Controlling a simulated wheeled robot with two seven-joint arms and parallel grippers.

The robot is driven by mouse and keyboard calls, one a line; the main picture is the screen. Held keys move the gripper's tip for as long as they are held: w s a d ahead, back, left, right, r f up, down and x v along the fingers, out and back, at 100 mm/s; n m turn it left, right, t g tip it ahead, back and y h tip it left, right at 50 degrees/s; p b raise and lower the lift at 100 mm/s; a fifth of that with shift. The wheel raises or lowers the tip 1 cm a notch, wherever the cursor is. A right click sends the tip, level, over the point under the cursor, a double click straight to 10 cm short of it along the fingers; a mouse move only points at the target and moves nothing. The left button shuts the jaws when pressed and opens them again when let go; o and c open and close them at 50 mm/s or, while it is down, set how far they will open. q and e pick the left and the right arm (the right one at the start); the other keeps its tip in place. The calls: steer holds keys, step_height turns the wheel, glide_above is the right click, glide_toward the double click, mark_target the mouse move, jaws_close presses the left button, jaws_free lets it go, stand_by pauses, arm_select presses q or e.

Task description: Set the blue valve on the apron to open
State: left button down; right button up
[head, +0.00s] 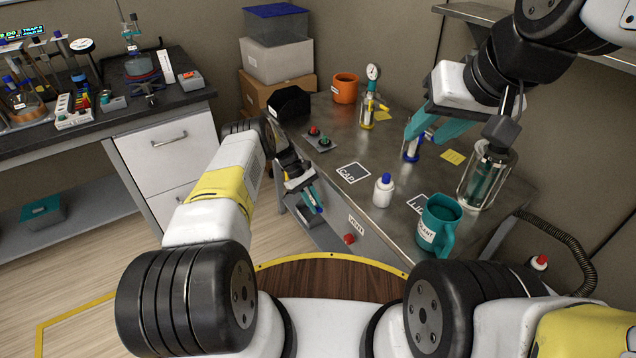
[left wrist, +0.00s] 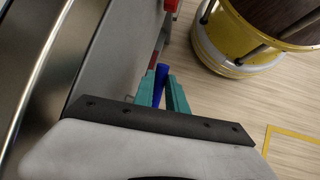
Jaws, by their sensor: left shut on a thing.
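The blue valve's lever (left wrist: 160,82) shows between the teal fingers of my left gripper (left wrist: 163,92) in the left wrist view. My left gripper (head: 313,197) is shut on this lever at the bench's front apron (head: 335,222). In the head view only a little of the blue lever (head: 319,208) shows at the fingertips. The lever's pivot and any position marks are hidden.
A red valve knob (head: 349,239) sits on the apron to the right of my left gripper. The bench holds a white bottle (head: 384,190), a teal mug (head: 438,226), a glass jar (head: 487,175) and an orange mug (head: 345,88). Open floor lies left of the bench.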

arm_select(q)
steer(key=c, duration=1.3)
jaws_free()
steer(key=shift+c, duration=0.2)
steer(key=v, duration=0.7)
steer(key=shift+w+a+r, duration=0.15)
steer(key=shift+a+r, duration=0.1)
steer(key=shift+r, duration=0.05)
